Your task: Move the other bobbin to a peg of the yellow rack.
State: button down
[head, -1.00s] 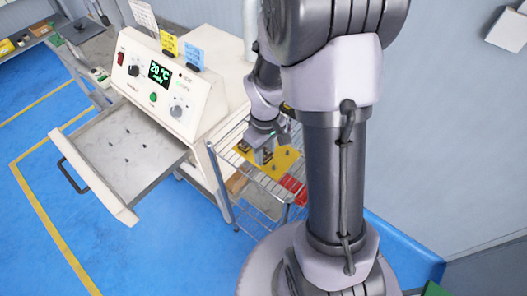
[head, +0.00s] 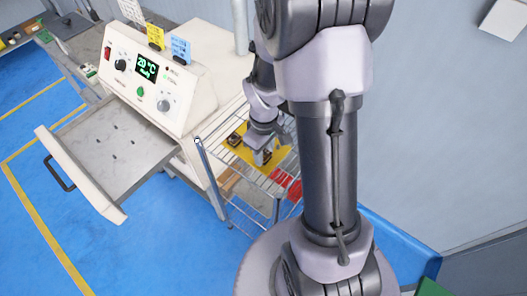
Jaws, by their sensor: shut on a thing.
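The yellow rack (head: 239,153) lies on the wire shelf beside the white machine, partly covered by my gripper and arm. My gripper (head: 263,158) points down over the yellow rack and is shut on a bobbin. That bobbin is mostly hidden by the fingers, and I cannot tell whether it touches a peg. Another dark bobbin (head: 236,140) shows on the yellow rack, just left of my gripper. The pegs are too small or too covered to make out.
A red item (head: 288,186) lies on the wire shelf (head: 240,208) at the near right of the rack. The white machine (head: 155,85) reads 20 °C. Its drawer (head: 105,195) stands open with small pegs and no bobbins visible. Blue floor is clear at left.

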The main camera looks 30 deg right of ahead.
jog(key=shift+f, duration=0.15)
jog(key=shift+f+b, duration=1)
jog(key=shift+b, duration=0.05)
jog(key=c, duration=0.9)
grip_release()
notch_tip(320, 180, up, 18)
jog(key=p, duration=0.5)
jog(key=shift+f+p, duration=0.2)
jog(key=shift+p, duration=0.2)
